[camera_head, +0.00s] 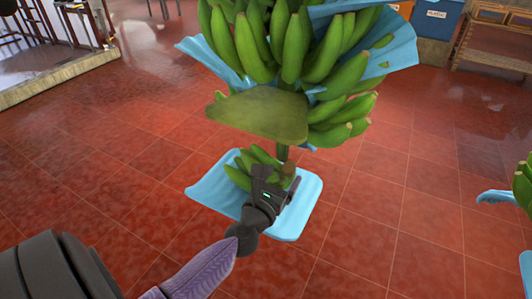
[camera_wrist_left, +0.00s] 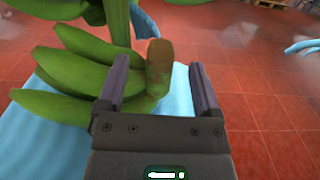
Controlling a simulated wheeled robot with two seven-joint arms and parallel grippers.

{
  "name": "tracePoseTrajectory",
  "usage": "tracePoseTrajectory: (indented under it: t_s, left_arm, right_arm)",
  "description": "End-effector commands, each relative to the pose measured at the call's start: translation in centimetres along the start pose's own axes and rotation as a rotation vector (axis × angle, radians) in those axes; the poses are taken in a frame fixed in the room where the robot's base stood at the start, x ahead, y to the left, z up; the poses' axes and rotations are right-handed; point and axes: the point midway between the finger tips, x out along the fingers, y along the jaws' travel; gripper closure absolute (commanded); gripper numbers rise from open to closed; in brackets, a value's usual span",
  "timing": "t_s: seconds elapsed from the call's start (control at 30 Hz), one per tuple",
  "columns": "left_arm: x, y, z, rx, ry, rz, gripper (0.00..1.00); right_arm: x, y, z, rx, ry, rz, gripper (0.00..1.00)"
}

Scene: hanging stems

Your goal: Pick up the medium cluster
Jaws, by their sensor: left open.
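A loose cluster of green bananas (camera_head: 238,177) lies on a light-blue sheet (camera_head: 297,222) below the big hanging stem. In the left wrist view the cluster (camera_wrist_left: 68,72) spreads to the left, its brown cut crown (camera_wrist_left: 160,60) pointing up. My left gripper (camera_head: 277,173) is at the right side of the cluster, partly covering it. In the left wrist view my left gripper (camera_wrist_left: 160,82) is open, with the crown showing between its two fingers; I cannot tell whether they touch it. My right gripper is out of view.
A large hanging banana stem (camera_head: 290,45) with blue wrapping (camera_head: 390,50) and a big green-brown bract (camera_head: 258,113) hangs just above the cluster. Another bunch (camera_head: 524,185) shows at the right edge. Red tiled floor (camera_head: 400,200) is clear between them. A wooden bench (camera_head: 490,40) stands at the back right.

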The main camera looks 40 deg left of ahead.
Motion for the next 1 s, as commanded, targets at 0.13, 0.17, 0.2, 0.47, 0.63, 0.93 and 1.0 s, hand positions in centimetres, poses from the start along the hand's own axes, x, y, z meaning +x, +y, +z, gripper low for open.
tracePoseTrajectory:
  t_s: [0.13,0.17,0.2,0.47,0.63,0.93,1.0]
  left_arm:
    - [3.0,-0.1,-0.4,0.001,0.000,0.000,0.16]
    - [3.3,-0.1,-0.3,0.002,0.001,0.000,0.16]
    - [3.6,-0.1,-0.3,0.002,0.001,0.000,0.16]
    - [3.8,-0.1,-0.2,0.002,0.002,0.000,0.25]
    - [3.7,-0.1,-0.2,0.002,0.002,0.000,0.61]
    - [3.7,-0.1,-0.3,0.002,0.002,0.000,1.00]
    - [3.7,-0.1,-0.3,0.002,0.002,0.000,1.00]
  right_arm:
    - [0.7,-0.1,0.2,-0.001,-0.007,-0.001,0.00]
    - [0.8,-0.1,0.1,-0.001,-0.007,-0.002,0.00]
    - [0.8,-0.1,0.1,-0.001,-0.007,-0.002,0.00]
    - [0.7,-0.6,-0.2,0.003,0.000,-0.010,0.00]
    - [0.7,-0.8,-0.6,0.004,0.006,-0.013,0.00]
    - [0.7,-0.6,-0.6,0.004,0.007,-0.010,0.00]
    - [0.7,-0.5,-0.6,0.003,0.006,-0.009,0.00]
